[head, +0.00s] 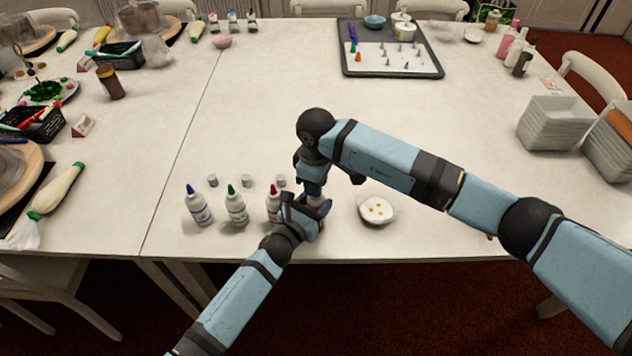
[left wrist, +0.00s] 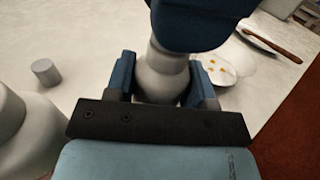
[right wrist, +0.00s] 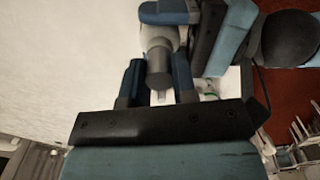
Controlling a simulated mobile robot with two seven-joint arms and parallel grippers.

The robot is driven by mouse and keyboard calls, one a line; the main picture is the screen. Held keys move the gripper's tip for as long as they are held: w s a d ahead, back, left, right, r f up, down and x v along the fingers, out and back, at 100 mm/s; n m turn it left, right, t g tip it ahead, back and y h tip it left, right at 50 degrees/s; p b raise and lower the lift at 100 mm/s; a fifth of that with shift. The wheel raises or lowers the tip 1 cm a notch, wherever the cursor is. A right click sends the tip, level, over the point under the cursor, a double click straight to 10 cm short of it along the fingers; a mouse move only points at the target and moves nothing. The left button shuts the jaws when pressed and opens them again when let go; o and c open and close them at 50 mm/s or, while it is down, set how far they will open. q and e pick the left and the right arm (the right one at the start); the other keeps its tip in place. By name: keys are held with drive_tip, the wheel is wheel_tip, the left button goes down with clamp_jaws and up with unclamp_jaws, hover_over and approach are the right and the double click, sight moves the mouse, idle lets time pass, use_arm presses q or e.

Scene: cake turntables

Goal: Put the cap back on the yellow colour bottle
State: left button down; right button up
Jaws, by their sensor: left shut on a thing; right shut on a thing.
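My left gripper (head: 318,208) is shut on a white bottle near the table's front edge; the bottle's rounded shoulder shows between the fingers in the left wrist view (left wrist: 163,82). No yellow shows on it, as its tip is hidden. My right gripper (head: 312,187) is directly above it, pointing down. In the right wrist view its fingers (right wrist: 158,85) are shut around a grey cap (right wrist: 158,68). The cap is in line with the bottle (right wrist: 157,35) and appears to meet its top; I cannot tell how far it is seated.
Blue-tipped (head: 198,207), green-tipped (head: 236,206) and red-tipped (head: 273,204) bottles stand left of the held bottle. Grey caps (head: 246,181) stand behind them. A white dish (head: 376,209) with yellow dots lies to the right. A dark tray (head: 390,67) is farther back. The table's middle is clear.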

drive_tip(key=o, duration=0.9)
drive_tip(key=shift+r, duration=2.3)
drive_tip(key=shift+c, duration=0.4)
